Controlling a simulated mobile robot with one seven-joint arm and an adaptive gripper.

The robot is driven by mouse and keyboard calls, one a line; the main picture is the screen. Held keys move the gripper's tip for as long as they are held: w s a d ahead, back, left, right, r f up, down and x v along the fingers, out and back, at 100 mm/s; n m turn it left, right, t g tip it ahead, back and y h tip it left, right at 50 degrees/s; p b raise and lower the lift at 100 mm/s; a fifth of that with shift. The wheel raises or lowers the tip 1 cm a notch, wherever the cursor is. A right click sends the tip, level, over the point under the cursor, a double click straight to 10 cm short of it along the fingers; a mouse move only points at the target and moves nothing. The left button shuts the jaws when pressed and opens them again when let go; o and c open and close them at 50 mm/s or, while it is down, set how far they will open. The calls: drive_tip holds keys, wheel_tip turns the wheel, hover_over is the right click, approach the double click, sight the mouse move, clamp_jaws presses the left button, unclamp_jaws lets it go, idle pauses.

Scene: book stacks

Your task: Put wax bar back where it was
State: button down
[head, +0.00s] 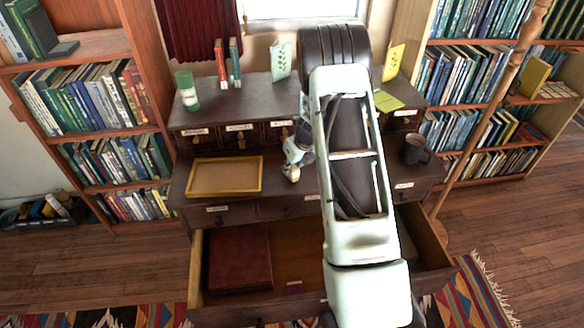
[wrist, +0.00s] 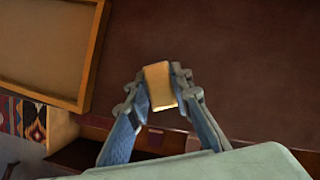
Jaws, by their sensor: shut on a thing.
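The wax bar, a small tan-yellow block (wrist: 159,86), is between the two fingers of my gripper (wrist: 160,92) in the wrist view. The fingers press on it from both sides. In the head view my gripper (head: 292,172) is over the dark desktop, just right of the yellow-framed tray, and a bit of the wax bar shows at its tip. I cannot tell whether the bar touches the desktop. Below it, a wide drawer (head: 308,262) stands open, partly hidden by my arm.
A shallow yellow-framed tray (head: 226,192) lies on the desktop at left. The drawer holds a dark red book (head: 239,257) and a small dark red item (head: 294,287). A dark mug (head: 415,150) stands at right.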

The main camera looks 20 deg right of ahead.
drive_tip(key=shift+f, duration=0.2)
drive_tip(key=c, duration=1.7)
unclamp_jaws()
drive_tip(key=shift+c, duration=0.2)
drive_tip(key=shift+r, duration=0.2)
drive_tip(key=a+v, duration=0.1)
drive_tip(key=v, duration=1.1)
drive_tip(key=shift+d+p, duration=0.4)
drive_tip(key=shift+p, duration=0.05)
